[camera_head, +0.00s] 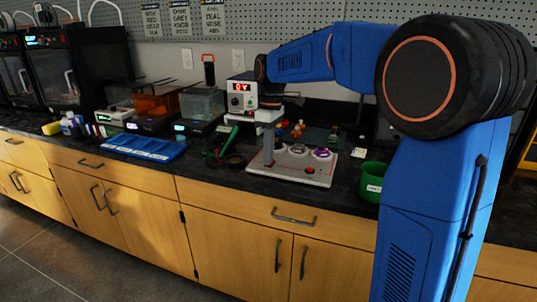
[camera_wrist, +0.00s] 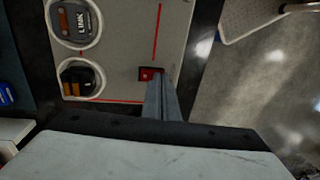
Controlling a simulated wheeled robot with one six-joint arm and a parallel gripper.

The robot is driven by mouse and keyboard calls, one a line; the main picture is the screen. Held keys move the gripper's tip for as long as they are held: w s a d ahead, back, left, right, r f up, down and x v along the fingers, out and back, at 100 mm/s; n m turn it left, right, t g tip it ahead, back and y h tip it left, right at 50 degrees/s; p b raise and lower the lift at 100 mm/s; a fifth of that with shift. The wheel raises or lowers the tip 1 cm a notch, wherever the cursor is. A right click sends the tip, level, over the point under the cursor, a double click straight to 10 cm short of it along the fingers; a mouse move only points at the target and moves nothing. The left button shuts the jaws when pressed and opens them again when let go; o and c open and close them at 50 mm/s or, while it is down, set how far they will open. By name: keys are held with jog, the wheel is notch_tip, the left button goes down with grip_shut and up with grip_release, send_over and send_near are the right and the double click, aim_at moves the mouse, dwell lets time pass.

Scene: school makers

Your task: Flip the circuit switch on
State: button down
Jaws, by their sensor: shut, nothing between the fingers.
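The circuit board (camera_head: 307,174) is a pale flat panel on the dark bench; it also shows in the wrist view (camera_wrist: 120,52). In the wrist view a small red switch (camera_wrist: 146,75) sits in a dark frame on the board, on a red line. My gripper (camera_head: 268,162) points down over the left part of the board. Its fingers are shut and empty. In the wrist view the fingertips (camera_wrist: 159,74) are at the right edge of the switch and partly cover it. I cannot tell if they touch it, or which way the switch is set.
Round modules, one marked LINK (camera_wrist: 74,22), sit on the board. A power supply (camera_head: 241,95) with a red display stands behind my gripper. A green cup (camera_head: 372,183) is to the right. A blue tray (camera_head: 143,147) and tools lie to the left.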

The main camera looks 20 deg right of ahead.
jog(key=shift+d+f, duration=0.1)
jog(key=shift+w+d, duration=0.4)
jog(key=shift+w, duration=0.25)
jog(key=shift+r, duration=0.2)
jog(key=shift+r, duration=0.1)
jog(key=shift+r, duration=0.35)
notch_tip(320, 180, up, 13)
jog(key=w+d, duration=0.1)
jog(key=shift+w, duration=0.15)
